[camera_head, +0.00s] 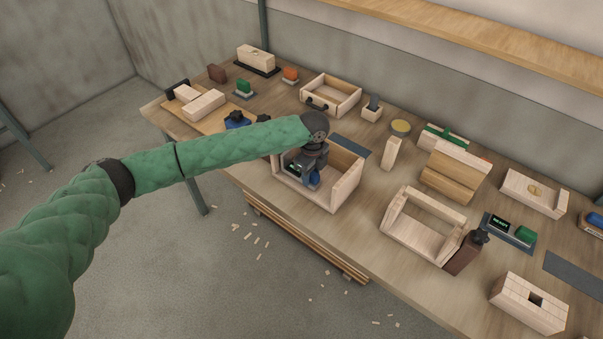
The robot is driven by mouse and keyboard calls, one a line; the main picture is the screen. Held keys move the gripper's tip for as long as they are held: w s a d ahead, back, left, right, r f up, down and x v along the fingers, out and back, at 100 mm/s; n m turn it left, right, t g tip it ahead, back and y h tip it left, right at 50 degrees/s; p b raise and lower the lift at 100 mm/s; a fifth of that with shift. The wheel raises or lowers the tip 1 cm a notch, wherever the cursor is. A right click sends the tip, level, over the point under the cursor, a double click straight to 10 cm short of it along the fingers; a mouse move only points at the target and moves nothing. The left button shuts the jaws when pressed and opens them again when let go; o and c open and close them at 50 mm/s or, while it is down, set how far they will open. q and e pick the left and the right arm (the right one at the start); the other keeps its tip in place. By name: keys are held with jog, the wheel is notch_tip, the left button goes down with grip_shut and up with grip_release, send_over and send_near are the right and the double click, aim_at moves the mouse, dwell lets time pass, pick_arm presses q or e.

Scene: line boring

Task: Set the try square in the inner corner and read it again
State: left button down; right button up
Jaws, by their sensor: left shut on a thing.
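My left gripper (303,172) reaches down into an open wooden box (337,190) near the middle of the bench. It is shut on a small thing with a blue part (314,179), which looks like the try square. The gripper and wrist hide most of it, so I cannot tell whether it touches the box's inner corner. The box's right wall and part of its front show; my arm covers part of its left side. My right gripper is not in view.
A shallow wooden tray (348,100) stands behind. A wooden block with a square hole (529,304) sits near the front edge.

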pick_arm(q)
jog(key=shift+r+p, duration=2.7)
jog(key=shift+r, duration=0.85)
jog(key=shift+r, duration=0.1)
jog(key=shift+r+p, duration=0.65)
jog(key=shift+r, duration=1.2)
